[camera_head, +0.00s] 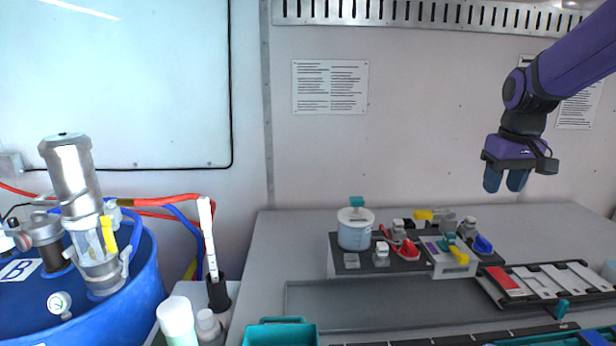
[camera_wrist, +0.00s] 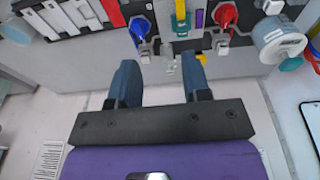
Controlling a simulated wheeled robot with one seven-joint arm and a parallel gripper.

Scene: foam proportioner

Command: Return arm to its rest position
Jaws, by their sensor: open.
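My purple arm reaches in from the upper right in the head view. My gripper (camera_head: 507,181) hangs in the air above the right part of the grey bench (camera_head: 262,290), fingers pointing down. Its two dark blue fingers are apart with nothing between them. The wrist view shows my gripper (camera_wrist: 158,82) open and empty, with the bench items beyond the fingertips. It touches nothing that I can see.
A dark board with a white pot (camera_head: 355,230), red and blue parts and a yellow-handled valve (camera_head: 458,254) stands below and left of my gripper. A rack of white and red pieces (camera_head: 545,282) lies lower right. A blue drum (camera_head: 130,310) with a metal pump (camera_head: 72,180) stands left.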

